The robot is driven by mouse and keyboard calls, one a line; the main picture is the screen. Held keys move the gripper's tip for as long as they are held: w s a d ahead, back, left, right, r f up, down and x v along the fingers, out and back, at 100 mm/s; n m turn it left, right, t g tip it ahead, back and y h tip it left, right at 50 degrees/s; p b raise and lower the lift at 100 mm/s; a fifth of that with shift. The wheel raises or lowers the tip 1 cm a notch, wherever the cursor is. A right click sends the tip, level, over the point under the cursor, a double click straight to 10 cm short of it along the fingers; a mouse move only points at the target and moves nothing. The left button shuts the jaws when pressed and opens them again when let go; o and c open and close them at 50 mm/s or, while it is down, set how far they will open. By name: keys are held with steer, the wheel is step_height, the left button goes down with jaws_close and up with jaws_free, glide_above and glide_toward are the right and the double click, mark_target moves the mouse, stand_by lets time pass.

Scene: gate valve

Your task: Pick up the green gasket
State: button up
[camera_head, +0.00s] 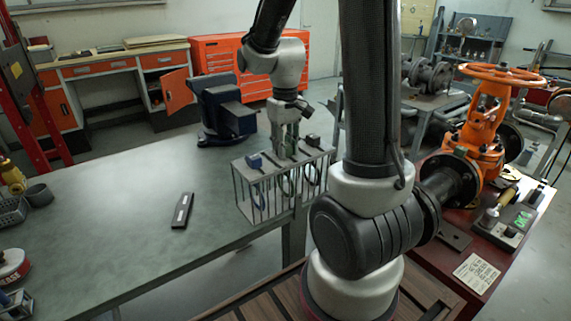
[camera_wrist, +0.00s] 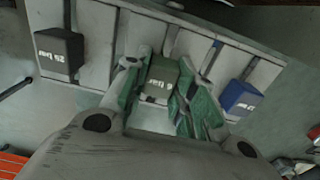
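A wire-sided rack (camera_head: 243,206) stands at the bench's right edge, with gaskets hanging in it under coloured blocks. The green gasket (camera_head: 286,183) is the middle one, partly hidden behind the bars. Its dull green block, labelled 6 bar, shows in the wrist view (camera_wrist: 161,82). My gripper (camera_head: 287,150) points down over the rack's middle. In the wrist view its two fingers (camera_wrist: 160,98) stand on either side of the green block, seemingly with a small gap; firm contact does not show.
A dark vise (camera_head: 222,112) stands behind the rack. A dark flat bar (camera_head: 182,210) lies on the otherwise clear bench middle. An orange gate valve (camera_head: 482,135) stands at right.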

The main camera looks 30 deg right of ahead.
jaws_close()
step_height(320, 180, up, 18)
stand_by(0.6)
steer(key=shift+f, duration=0.25)
stand_by(0.4)
